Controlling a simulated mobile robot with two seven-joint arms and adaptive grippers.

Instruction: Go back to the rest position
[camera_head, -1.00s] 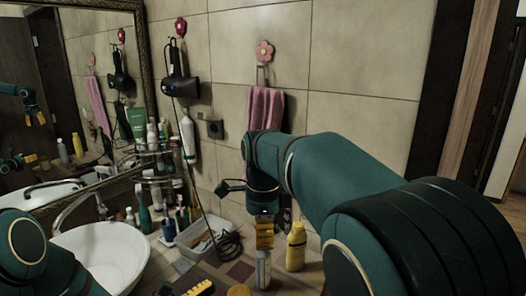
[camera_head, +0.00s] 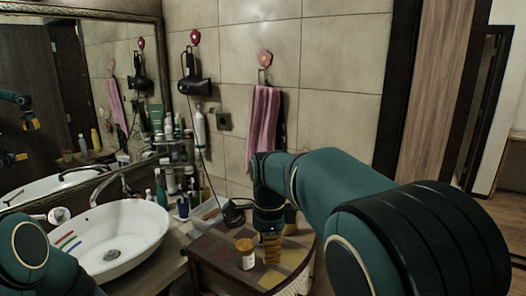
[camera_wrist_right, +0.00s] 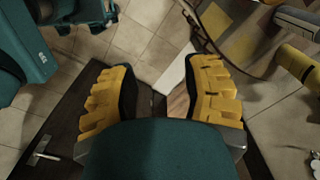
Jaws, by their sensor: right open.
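My right gripper (camera_head: 271,250) hangs from the teal right arm, fingers pointing down, over the patchwork-topped counter (camera_head: 213,250) in the head view. In the right wrist view my right gripper (camera_wrist_right: 160,95) has its two yellow fingers wide apart, with nothing between them. Part of my left arm (camera_head: 32,262) shows at the lower left of the head view. Its gripper is not directly visible there.
A small jar (camera_head: 246,258) stands just left of my right gripper. A yellow bottle (camera_head: 291,220) is behind it, partly hidden. A pink towel (camera_head: 264,125) hangs on the wall.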

